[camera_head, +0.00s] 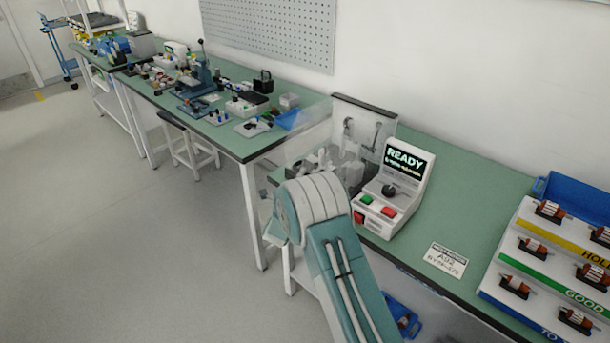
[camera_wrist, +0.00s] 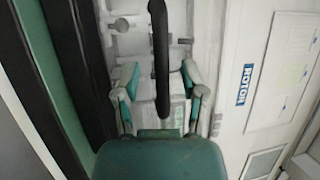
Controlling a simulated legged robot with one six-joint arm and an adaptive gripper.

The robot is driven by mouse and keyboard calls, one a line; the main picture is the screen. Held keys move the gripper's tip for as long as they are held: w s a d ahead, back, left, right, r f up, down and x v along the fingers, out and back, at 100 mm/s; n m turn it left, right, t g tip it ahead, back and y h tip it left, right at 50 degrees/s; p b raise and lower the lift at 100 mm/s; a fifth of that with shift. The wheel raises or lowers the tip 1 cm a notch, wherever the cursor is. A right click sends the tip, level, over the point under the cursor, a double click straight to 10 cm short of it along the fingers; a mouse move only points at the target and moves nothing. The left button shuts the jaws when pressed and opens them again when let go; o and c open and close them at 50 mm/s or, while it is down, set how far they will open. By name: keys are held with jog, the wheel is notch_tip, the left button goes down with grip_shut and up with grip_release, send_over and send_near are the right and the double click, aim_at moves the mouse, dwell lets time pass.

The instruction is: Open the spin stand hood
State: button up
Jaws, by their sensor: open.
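In the wrist view, my gripper (camera_wrist: 160,80) is open, with one teal and grey finger on each side of a dark bar (camera_wrist: 158,30). The bar looks like the hood handle and runs down the picture between the fingers. I see a gap on both sides, and I cannot tell its depth. In the head view, the spin stand (camera_head: 362,118) has an upright pale back panel with metal fittings. A clear, faint hood (camera_head: 312,130) seems to stand at its left, its outline hard to make out. My arm hides much of the stand's front and the gripper.
A console (camera_head: 394,190) reading READY, with red and green buttons, stands right of the stand. A card (camera_head: 449,261) and a rack (camera_head: 540,283) of rotors lie farther right. A cluttered bench (camera_head: 222,138) stands at the left. A white panel (camera_wrist: 240,120) labelled ROTOR shows in the wrist view.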

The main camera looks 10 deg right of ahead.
jog(key=shift+x, duration=0.9)
grip_shut()
